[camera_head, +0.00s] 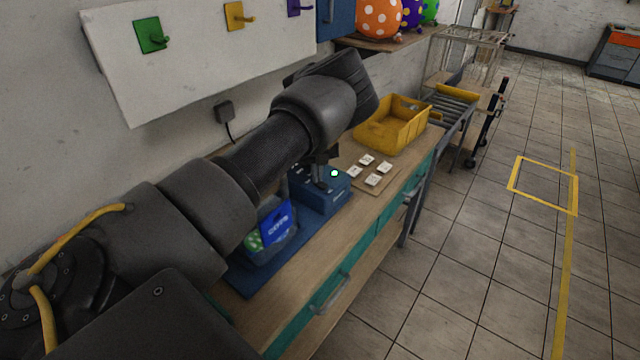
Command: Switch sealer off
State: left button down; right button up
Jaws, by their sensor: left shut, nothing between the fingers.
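The sealer (334,196) is a blue box on the workbench, partly hidden behind my left arm. A small round bright white spot (334,173) shows at its top; I cannot tell if it is a lamp or a button. My left gripper (321,183) points down at the top of the sealer, just left of the bright spot. Its dark fingers look shut and hold nothing. I cannot tell whether they touch the sealer. The switch itself cannot be made out. My right gripper is not in view.
A clear bin (272,240) with a blue packet stands left of the sealer. Several white tiles lie on a board (383,185) to its right, before a yellow bin (391,126). A wall panel (200,75) with coloured hooks hangs above. The floor at right is open.

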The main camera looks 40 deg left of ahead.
pick_arm(q)
jog(key=shift+f, duration=0.25)
jog(key=shift+s+d+r, duration=0.1)
jog(key=shift+r+p, duration=0.5)
jog(key=shift+r, duration=0.25)
jog(key=shift+r+p, duration=1.7)
jog(key=shift+r, duration=1.05)
jog(key=shift+f, duration=0.1)
